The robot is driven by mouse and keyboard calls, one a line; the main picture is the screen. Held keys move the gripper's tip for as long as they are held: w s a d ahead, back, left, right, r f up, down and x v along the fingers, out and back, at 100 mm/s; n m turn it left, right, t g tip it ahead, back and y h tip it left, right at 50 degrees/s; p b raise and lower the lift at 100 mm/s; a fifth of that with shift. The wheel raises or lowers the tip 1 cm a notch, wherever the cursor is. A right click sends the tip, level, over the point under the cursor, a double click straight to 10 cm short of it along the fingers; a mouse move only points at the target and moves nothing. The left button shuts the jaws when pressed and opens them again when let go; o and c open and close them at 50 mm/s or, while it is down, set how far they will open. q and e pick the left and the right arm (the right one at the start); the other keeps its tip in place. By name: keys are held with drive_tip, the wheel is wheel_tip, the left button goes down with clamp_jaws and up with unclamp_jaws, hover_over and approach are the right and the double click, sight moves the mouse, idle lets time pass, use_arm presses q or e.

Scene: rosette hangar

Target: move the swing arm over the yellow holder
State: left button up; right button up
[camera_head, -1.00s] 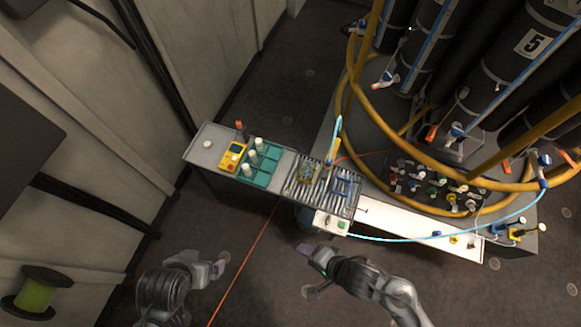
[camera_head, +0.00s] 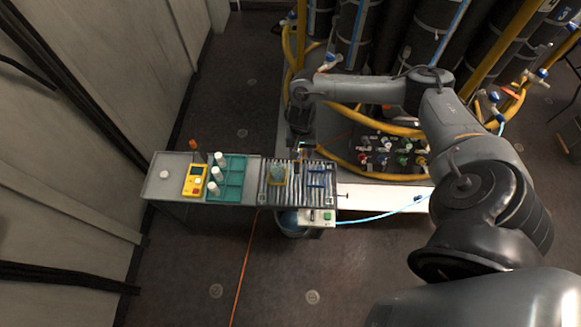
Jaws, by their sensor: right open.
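A small orange and pale part (camera_head: 301,144), possibly the tip of the swing arm, shows at the gripper. The rest of the swing arm is hidden by my right arm, and I cannot tell whether the fingers touch it. My left gripper is out of view.
Left of the slatted tray are a teal rack (camera_head: 233,180) with white-capped vials, a yellow meter (camera_head: 194,180) and a grey bench top (camera_head: 161,163). Hoses, cylinders and a valve panel (camera_head: 391,151) crowd the back right.

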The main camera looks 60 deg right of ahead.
sight(297, 167)
drive_tip(key=f, duration=0.6)
drive_tip(key=w+f, duration=0.1)
drive_tip(key=f, duration=0.3)
drive_tip(key=shift+a+f+b, duration=0.1)
drive_tip(key=shift+b, duration=0.25)
clamp_jaws()
